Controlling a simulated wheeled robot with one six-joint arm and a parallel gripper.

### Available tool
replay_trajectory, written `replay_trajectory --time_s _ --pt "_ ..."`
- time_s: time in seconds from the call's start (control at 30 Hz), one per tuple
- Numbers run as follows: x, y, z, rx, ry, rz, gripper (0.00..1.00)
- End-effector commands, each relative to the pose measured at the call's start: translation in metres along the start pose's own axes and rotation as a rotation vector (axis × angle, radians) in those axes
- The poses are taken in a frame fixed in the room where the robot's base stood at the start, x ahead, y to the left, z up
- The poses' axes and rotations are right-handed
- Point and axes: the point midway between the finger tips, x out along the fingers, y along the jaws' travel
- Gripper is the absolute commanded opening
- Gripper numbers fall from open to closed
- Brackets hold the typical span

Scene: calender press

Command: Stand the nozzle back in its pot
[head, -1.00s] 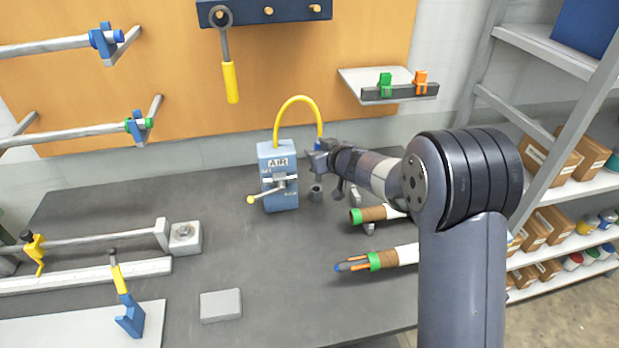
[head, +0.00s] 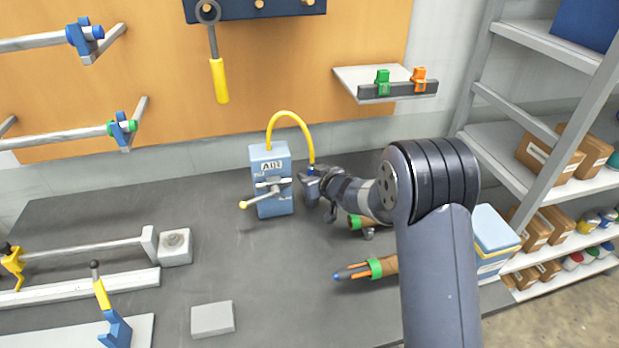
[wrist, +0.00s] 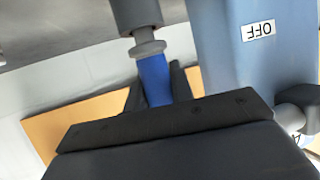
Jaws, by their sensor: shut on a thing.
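My gripper (head: 311,186) is shut on the blue nozzle (wrist: 153,78), just right of the blue AIR box (head: 271,165). In the head view, a bit of the nozzle (head: 311,170) shows where the yellow hose (head: 290,115) comes down to it. In the wrist view, which is upside down, the nozzle's grey collar and narrow end meet the mouth of the dark grey pot (wrist: 138,14). The narrow end lines up with the pot and seems to be at or just inside its mouth; the depth is unclear. In the head view, my gripper hides the pot.
The box's yellow-tipped lever (head: 262,195) is close to my gripper's left. Cut tubes with green bands (head: 375,268) lie to the right and in front. A grey block (head: 212,319) lies near the front. The grey bench between is clear.

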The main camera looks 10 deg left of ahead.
Motion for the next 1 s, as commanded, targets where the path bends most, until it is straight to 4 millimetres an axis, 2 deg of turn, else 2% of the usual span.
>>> replay_trajectory --time_s 0.3,0.33,0.57,0.87,1.0 --pt "0.001 0.000 0.003 0.000 0.001 0.000 0.04" --pt "0.001 0.000 0.002 0.000 0.001 0.000 0.25" --pt "0.001 0.000 0.001 0.000 0.001 0.000 0.44" --pt "-0.001 0.000 -0.002 0.000 0.001 0.000 0.44" --pt "-0.011 0.001 -0.001 0.000 0.002 0.000 0.44"
